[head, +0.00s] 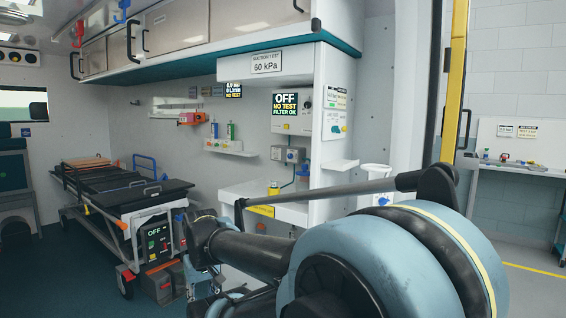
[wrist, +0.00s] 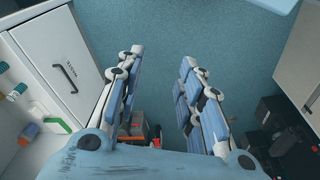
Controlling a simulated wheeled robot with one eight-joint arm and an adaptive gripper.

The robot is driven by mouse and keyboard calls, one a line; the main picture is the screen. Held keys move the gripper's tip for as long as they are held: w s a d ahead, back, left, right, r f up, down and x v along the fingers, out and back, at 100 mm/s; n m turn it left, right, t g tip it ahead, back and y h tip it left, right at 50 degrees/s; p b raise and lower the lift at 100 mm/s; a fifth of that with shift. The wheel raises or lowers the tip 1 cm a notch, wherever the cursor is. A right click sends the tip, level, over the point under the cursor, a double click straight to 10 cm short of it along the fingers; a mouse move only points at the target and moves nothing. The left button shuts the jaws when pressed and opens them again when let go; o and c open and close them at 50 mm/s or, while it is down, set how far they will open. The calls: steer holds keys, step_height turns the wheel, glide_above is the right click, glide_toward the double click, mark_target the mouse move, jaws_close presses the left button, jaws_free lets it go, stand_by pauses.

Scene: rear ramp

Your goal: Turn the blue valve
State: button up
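No part is clearly identifiable as the blue valve. A small blue part (head: 383,201) shows on a white canister (head: 375,176) at the right, too small to tell if it is a valve. My gripper (wrist: 162,56) is open and empty in the wrist view, its two blue-padded fingers apart above the teal floor. In the head view my arm reaches left across the lower middle and covers part of the floor and counter front.
A stretcher (head: 120,185) stands at the left. A white counter (head: 240,195) with a yellow item (head: 273,188) lies behind my arm. A wall panel reading OFF (head: 297,110) hangs above. In the wrist view, a white cabinet (wrist: 50,45) is left; open floor (wrist: 200,25) is ahead.

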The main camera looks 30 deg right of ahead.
mark_target(289, 156)
steer(key=shift+o, duration=0.5)
steer(key=shift+s+d+r+t, duration=0.4)
steer(key=shift+s+d+r, duration=0.15)
steer(key=shift+s+r, duration=0.3)
steer(key=w+d+r+n+t+h, duration=0.1)
steer(key=w+d+r+n+h, duration=0.3)
steer(key=w+d+r, duration=0.7)
steer(key=w+d+r+n+t+h, duration=0.25)
steer(key=w+d+r+h, duration=0.3)
steer(key=w+d, duration=0.85)
steer(key=w+d+r+n+t+h, duration=0.1)
steer(key=w+d+r+n+h, duration=0.3)
steer(key=w+d+r, duration=0.7)
steer(key=w+d+n, duration=0.1)
steer(key=w+d, duration=0.5)
steer(key=d, duration=0.2)
steer(key=w+d+n+t+h, duration=0.1)
steer(key=w+d+n, duration=0.1)
steer(key=w+d, duration=0.4)
steer(key=w+d+n+t+h, duration=0.1)
steer(key=w+d, duration=0.4)
steer(key=d, duration=0.4)
steer(key=shift+w+d+f, duration=0.15)
steer(key=shift+w+d, duration=0.2)
steer(key=shift+w, duration=0.05)
steer(key=c, duration=1.1)
